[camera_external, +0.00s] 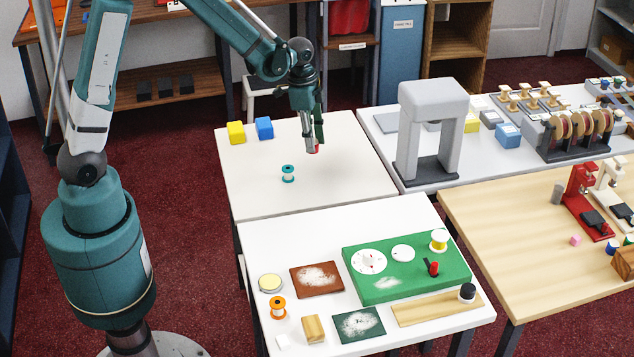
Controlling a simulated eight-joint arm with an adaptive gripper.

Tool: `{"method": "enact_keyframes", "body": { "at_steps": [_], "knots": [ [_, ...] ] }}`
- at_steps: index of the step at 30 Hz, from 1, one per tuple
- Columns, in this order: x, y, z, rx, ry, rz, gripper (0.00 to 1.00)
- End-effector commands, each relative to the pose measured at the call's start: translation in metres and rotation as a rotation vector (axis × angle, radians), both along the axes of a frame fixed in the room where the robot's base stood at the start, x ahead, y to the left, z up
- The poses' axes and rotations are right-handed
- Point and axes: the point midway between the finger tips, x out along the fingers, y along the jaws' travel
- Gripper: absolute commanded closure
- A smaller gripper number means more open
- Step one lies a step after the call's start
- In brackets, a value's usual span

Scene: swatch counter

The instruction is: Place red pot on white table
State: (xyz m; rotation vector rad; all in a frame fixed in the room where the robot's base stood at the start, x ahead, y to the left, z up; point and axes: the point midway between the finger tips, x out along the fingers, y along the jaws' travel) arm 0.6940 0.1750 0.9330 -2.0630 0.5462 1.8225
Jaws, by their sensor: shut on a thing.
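My gripper (315,143) points down over the right part of the back white table (255,190). It is shut on a small red object, which looks like the red pot (314,149). The fingers hide most of the pot, and only a bit of red shows at their tips. The pot is at or just above the tabletop; I cannot tell whether it touches. A second white table (268,243) stands in front of it.
A teal spool (288,174) stands just left and in front of my gripper. Yellow (236,132) and blue (264,128) blocks sit farther left. A grey arch (430,130) stands to the right. The front table carries a green board (408,267) and several small items.

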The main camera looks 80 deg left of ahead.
Motion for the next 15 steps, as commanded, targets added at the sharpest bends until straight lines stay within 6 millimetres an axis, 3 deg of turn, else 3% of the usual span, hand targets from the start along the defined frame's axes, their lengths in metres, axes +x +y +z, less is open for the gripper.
{"method": "enact_keyframes", "body": {
  "at_steps": [15],
  "knots": [
    [0.082, -0.103, -0.010, 0.006, -0.008, 0.309, 0.91]
  ]
}}
